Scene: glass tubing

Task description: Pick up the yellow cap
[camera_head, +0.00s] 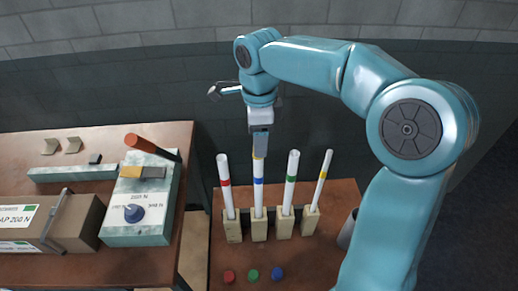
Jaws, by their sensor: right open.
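My right gripper (260,149) points down over the tube with the blue band (259,200), its jaws at the tube's top end. A small yellow patch (259,156) shows just below the fingers at that end. It looks like the yellow cap, but the gripper mostly hides it, and I cannot tell whether the cap sits on the tube. The gripper is open, though the gap between its fingers is hard to see from here. My left gripper is out of view.
Tubes with red (225,183), green (290,181) and yellow (322,175) bands stand in beige holders on either side. Red (229,276), green (253,274) and blue (277,273) caps lie in front. A device with a knob (133,213) is on the left table.

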